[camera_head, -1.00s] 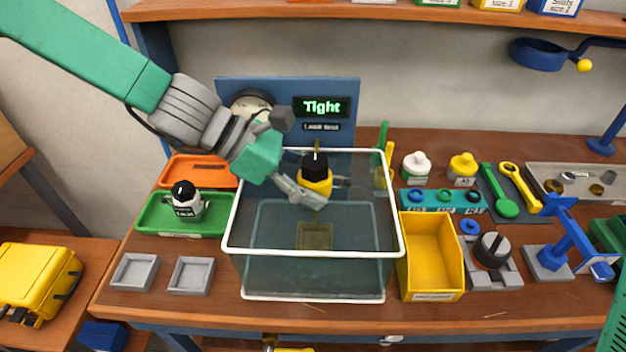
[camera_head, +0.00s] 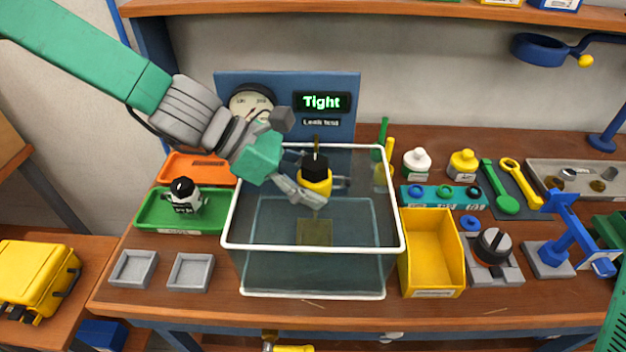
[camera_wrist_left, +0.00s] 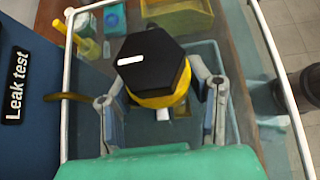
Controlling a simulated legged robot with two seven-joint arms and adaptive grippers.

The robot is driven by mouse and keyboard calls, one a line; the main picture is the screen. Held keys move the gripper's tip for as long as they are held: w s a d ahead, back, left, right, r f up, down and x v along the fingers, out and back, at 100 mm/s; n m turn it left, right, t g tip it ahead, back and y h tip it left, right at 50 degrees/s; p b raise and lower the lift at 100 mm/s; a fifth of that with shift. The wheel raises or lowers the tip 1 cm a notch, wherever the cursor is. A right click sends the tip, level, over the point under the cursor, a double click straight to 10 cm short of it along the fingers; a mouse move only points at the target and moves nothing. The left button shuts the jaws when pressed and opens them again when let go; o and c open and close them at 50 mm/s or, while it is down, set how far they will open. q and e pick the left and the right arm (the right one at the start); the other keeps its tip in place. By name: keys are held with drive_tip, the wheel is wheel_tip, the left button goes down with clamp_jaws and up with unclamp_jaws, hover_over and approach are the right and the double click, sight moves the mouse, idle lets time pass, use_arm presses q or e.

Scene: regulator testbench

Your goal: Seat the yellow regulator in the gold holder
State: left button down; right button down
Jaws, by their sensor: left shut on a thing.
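The yellow regulator (camera_head: 318,186) has a black hexagonal cap and is upright, above the inside of the clear, white-rimmed tank. My left gripper (camera_head: 322,192) is shut on it, with one finger on each side. In the left wrist view, the regulator (camera_wrist_left: 158,98) sits between the fingers, its black cap facing the camera and a small pale stub below. The gold holder (camera_head: 314,234) is a square block low in the tank, beneath the regulator and apart from it. The regulator's underside is mostly hidden. My right gripper is not in view.
The tank's rim (camera_head: 312,248) surrounds the held regulator. A blue panel (camera_head: 285,82) reading "Tight" stands behind. A yellow bin (camera_head: 432,248) is close to the tank's right side. A green tray (camera_head: 158,214) with a white-and-black regulator and two grey trays are to its left.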

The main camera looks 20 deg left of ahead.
sight(310, 162)
use_arm(q)
drive_tip(key=shift+f+b, duration=1.1)
drive_tip(key=shift+f, duration=0.75)
idle(1.7)
drive_tip(key=shift+c, duration=1.2)
unclamp_jaws()
drive_tip(key=shift+f, duration=0.1)
drive_tip(key=shift+r+p, duration=4.1)
drive_tip(key=shift+r, duration=0.05)
drive_tip(key=shift+f, duration=0.1)
